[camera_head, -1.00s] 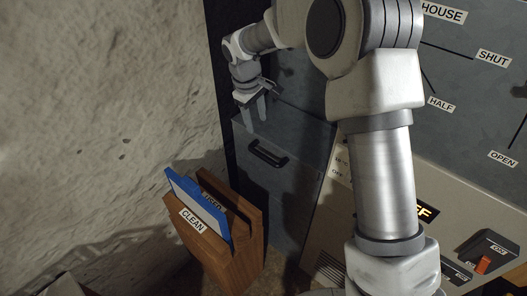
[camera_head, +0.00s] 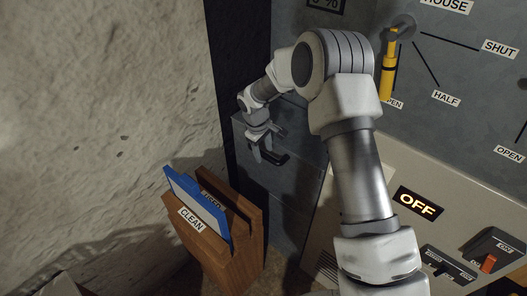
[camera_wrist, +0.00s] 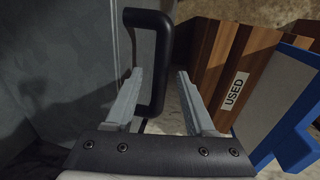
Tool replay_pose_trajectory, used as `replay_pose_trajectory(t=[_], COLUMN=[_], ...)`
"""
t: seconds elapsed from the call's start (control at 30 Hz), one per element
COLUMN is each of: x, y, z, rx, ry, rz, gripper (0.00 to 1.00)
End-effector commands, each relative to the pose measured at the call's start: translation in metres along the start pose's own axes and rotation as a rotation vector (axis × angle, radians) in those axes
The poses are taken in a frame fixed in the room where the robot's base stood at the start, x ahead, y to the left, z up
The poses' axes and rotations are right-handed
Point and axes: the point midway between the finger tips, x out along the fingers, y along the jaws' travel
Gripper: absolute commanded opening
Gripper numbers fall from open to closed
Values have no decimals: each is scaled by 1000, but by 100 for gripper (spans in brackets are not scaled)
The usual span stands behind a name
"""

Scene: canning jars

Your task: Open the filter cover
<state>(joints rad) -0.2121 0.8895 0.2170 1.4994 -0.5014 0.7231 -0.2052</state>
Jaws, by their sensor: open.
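The filter cover (camera_head: 302,150) is a blue-grey panel at the lower left of the machine, and it looks closed. Its black bar handle (camera_head: 281,159) is partly hidden behind my gripper (camera_head: 264,157). My gripper is open and right at the handle. In the wrist view, the handle (camera_wrist: 162,45) runs down the picture, with its lower part between my two open fingers (camera_wrist: 158,85).
A wooden rack (camera_head: 236,255) with slots marked CLEAN and USED stands in front of the cover. It holds a blue-framed filter (camera_head: 200,208), and the rack is close on the right in the wrist view. A rough wall (camera_head: 100,100) is at the left. A yellow lever (camera_head: 388,75) is above right.

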Motion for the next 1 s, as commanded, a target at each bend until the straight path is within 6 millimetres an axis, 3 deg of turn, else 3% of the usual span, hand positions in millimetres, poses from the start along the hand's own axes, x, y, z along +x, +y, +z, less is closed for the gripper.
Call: replay_pose_trajectory(t=[0.27, 0.57, 1.0], x=[1, 1, 1], y=[0, 0, 0], z=[0, 0, 0], rx=[1, 1, 1], ry=[0, 0, 0], rz=[0, 0, 0], gripper=[55, 0, 0])
